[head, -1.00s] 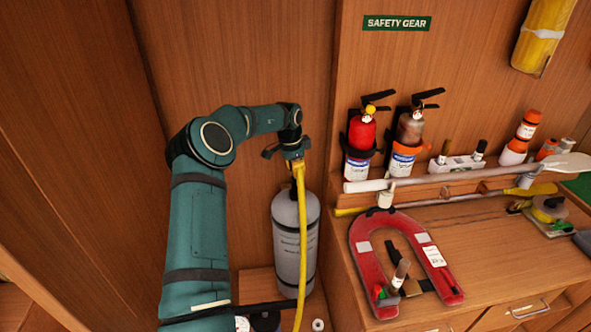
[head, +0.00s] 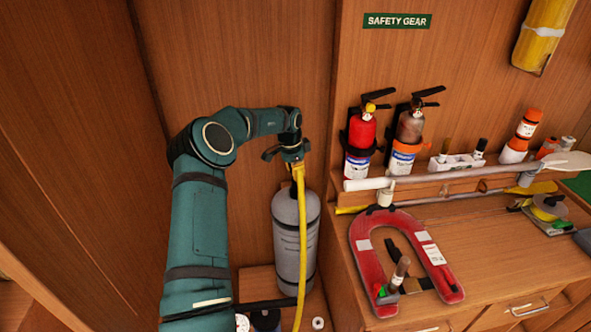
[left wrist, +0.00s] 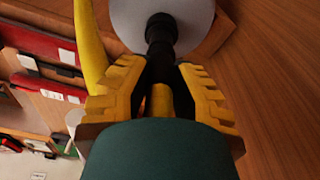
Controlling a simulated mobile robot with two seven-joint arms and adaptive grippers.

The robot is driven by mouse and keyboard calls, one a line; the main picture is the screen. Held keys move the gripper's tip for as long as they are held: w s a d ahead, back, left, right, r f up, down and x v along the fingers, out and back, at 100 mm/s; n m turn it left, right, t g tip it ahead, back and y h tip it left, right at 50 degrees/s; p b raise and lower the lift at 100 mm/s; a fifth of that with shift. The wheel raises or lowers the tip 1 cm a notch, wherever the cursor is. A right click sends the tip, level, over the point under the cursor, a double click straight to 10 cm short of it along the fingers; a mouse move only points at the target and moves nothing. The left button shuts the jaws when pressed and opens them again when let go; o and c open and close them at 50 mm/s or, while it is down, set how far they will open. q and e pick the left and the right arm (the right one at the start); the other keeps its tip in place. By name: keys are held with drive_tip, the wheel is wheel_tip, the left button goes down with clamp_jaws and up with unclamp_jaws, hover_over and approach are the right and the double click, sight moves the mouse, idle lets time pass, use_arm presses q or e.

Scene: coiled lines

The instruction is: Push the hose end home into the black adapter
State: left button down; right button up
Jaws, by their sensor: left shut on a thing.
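My left gripper (head: 297,165) is at the top of the grey cylinder (head: 285,225), shut on the yellow hose (head: 303,230), which hangs down along the cylinder's front. In the left wrist view the yellow fingers (left wrist: 160,85) flank a short yellow piece of hose end (left wrist: 157,100). The black adapter (left wrist: 160,35) stands out from the cylinder's pale round top (left wrist: 195,18) and runs in between the fingers, in line with the hose end. The fingers hide where the two meet, so I cannot tell how deep the hose end sits. My right gripper is not in view.
To the right are a red fire extinguisher (head: 362,132), a brownish one (head: 411,127) and a wooden cabinet top (head: 480,230) with a red horseshoe buoy (head: 362,250). A pale pole (head: 450,178) lies along the back. Wood panelling is close behind the cylinder.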

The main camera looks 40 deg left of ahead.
use_arm(q)
drive_tip(key=shift+f, duration=0.45)
drive_tip(key=c, duration=1.1)
unclamp_jaws()
drive_tip(key=o, duration=0.6)
drive_tip(key=shift+o, duration=0.2)
drive_tip(key=shift+r, duration=2.55)
drive_tip(key=shift+r, duration=0.1)
